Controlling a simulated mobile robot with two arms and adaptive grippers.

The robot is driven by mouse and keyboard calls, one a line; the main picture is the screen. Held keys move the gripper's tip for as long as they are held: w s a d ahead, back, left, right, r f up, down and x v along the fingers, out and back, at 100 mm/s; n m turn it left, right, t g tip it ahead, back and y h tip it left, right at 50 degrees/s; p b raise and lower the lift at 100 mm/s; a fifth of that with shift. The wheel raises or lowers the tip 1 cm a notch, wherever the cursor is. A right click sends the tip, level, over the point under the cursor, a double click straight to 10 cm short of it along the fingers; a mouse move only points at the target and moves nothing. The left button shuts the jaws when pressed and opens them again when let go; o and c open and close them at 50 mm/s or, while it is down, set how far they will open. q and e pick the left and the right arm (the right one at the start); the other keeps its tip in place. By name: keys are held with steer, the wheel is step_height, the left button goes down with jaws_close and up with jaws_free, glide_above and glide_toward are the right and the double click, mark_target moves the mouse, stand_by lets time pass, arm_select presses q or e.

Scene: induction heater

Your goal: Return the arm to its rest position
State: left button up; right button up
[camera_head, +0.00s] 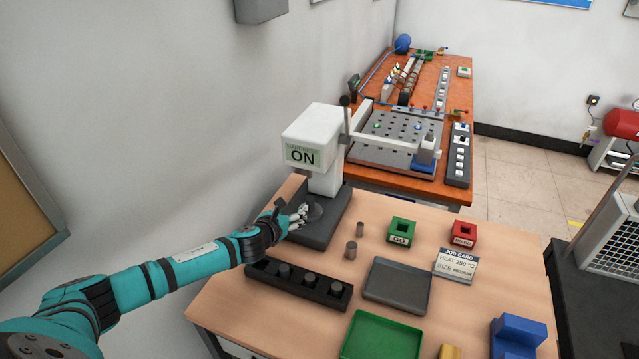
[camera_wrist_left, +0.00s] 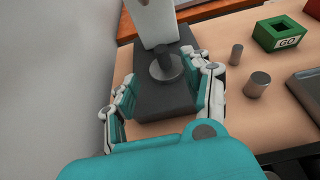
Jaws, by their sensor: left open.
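My left gripper (camera_head: 298,217) is at the end of the teal left arm, over the front of the induction heater's dark base. In the left wrist view the gripper (camera_wrist_left: 167,84) is open, its two fingers apart with nothing gripped. The induction heater (camera_head: 312,135) has a white head with a sign reading ON and a dark base. In the left wrist view a dark round piece (camera_wrist_left: 165,66) stands on the base (camera_wrist_left: 160,101), beyond and between the fingers. My right gripper is not in view.
Two grey cylinders (camera_head: 350,249) stand right of the heater. A black rack (camera_head: 335,291) with several dark pieces lies before the arm. A grey tray (camera_head: 397,284), green GO box (camera_head: 401,231), red box (camera_head: 463,233) and job card (camera_head: 456,265) are farther right. A wall is at left.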

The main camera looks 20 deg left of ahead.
arm_select(q)
steer(key=s+d+f+n+g, duration=0.2)
steer(key=s+d+f+n, duration=0.1)
steer(key=s+d+n, duration=0.45)
steer(key=s+d+f+n+g, duration=0.2)
steer(key=s+d+f+n, duration=0.1)
steer(key=s+d+n, duration=0.45)
steer(key=s+d+r+n+g+h, duration=0.15)
steer(key=s+n+g, duration=0.45)
steer(key=s+n, duration=1.45)
steer(key=s+f+m+g+b, duration=0.1)
steer(key=s+f+b, duration=0.15)
steer(key=f, duration=1.25)
steer(key=s+f+m+b, duration=0.2)
steer(key=f+b, duration=0.1)
steer(key=f, duration=1.2)
steer(key=s+a+f+g+b, duration=0.1)
steer(key=s+a+f+b, duration=0.2)
steer(key=s+f, duration=1.3)
step_height(320, 180, down, 4)
steer(key=shift+s+f+y, duration=0.1)
steer(key=shift+s+y, duration=0.05)
steer(key=shift+y, duration=0.2)
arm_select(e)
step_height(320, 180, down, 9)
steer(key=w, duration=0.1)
